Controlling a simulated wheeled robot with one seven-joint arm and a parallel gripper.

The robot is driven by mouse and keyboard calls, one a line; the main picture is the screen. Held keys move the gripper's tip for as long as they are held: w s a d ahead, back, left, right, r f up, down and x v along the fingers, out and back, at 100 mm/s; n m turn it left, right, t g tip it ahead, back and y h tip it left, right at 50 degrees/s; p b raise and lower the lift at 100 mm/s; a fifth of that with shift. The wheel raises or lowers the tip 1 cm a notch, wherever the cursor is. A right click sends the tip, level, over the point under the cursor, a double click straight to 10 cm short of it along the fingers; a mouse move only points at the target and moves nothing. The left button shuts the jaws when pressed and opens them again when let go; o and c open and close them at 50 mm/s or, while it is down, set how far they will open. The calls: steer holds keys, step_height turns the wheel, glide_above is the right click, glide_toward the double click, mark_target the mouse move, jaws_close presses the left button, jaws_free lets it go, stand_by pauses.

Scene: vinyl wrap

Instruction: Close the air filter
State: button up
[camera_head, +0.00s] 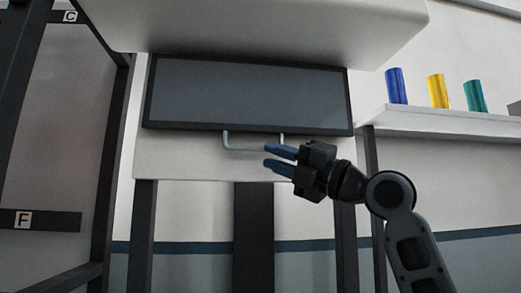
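The air filter (247,92) appears as a wide dark grey panel with a black frame, set under a large white housing (250,22). A pale U-shaped handle (240,149) hangs at its lower edge, and its right part is partly hidden by my gripper. My gripper (273,158) comes in from the right, with its two blue fingers spread apart at the handle's right end. Nothing shows clearly gripped between them. I cannot tell whether the fingers touch the handle.
A white shelf (450,121) on the right holds a blue roll (396,86), a yellow roll (438,91) and a teal roll (473,95). A dark rack (108,190) with letter labels stands at the left. Dark posts (254,235) stand below the panel.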

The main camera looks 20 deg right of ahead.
mark_target(254, 150)
steer(key=shift+p+x, duration=0.4)
steer(key=shift+x, duration=1.75)
steer(key=shift+c, duration=0.2)
jaws_close()
